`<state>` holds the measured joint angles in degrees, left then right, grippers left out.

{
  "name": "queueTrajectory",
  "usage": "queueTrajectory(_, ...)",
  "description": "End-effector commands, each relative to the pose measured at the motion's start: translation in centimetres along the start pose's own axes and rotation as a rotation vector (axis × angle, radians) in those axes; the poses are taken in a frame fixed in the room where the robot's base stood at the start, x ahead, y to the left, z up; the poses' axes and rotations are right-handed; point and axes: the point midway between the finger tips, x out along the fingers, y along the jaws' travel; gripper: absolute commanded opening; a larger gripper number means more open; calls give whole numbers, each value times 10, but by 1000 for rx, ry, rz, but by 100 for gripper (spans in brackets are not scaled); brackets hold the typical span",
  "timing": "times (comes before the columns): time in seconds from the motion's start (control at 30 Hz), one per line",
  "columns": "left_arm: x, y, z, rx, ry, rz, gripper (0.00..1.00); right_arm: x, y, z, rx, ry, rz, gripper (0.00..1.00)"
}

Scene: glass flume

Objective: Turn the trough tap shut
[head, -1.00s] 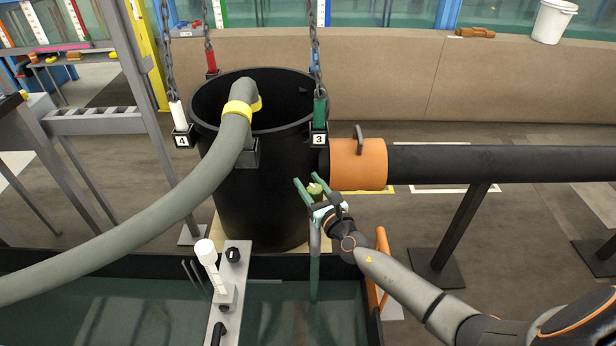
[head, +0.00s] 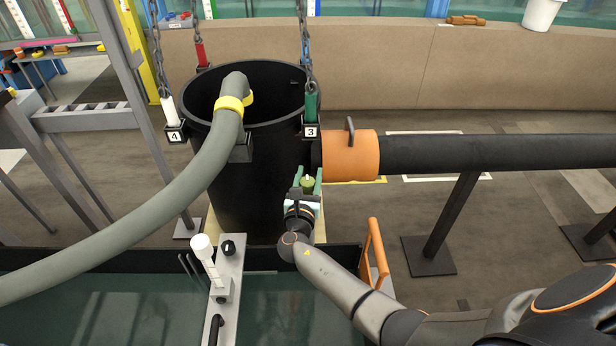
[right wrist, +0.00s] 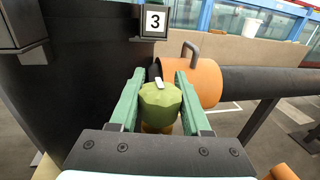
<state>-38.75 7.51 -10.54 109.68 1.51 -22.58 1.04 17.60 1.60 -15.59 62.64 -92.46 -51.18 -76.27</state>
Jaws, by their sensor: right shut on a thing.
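The trough tap is an olive-green faceted knob (head: 308,184) with a small white mark on top, in front of the black barrel and just below the orange collar. In the right wrist view the knob (right wrist: 160,106) fills the space between my green fingers, its white mark pointing up and slightly left. My right gripper (head: 307,183) is shut on the knob, one finger on each side. The body of the tap below the knob is mostly hidden by my gripper and wrist. My left gripper is not in view.
The black barrel (head: 250,190) stands close behind and left of my gripper. A black pipe (head: 470,152) with an orange collar (head: 350,157) runs right. An orange handle (head: 377,250) rises right of my forearm. A grey hose (head: 150,215) bends into the barrel. Chains hang above.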

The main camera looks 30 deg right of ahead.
Motion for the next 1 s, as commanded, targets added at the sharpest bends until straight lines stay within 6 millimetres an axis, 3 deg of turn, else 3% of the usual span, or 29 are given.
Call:
queueTrajectory(0.47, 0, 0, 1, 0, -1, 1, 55, 0, 0, 0, 0, 0, -15, 0)
queueTrajectory(0.5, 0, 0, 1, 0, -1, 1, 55, 0, 0, 0, 0, 0, -15, 51)
queueTrajectory(0.73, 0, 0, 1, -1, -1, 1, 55, 0, 0, 0, 1, 0, -14, 76)
queueTrajectory(1.0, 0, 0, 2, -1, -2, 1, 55, 0, -1, 0, 0, -1, -14, 76)
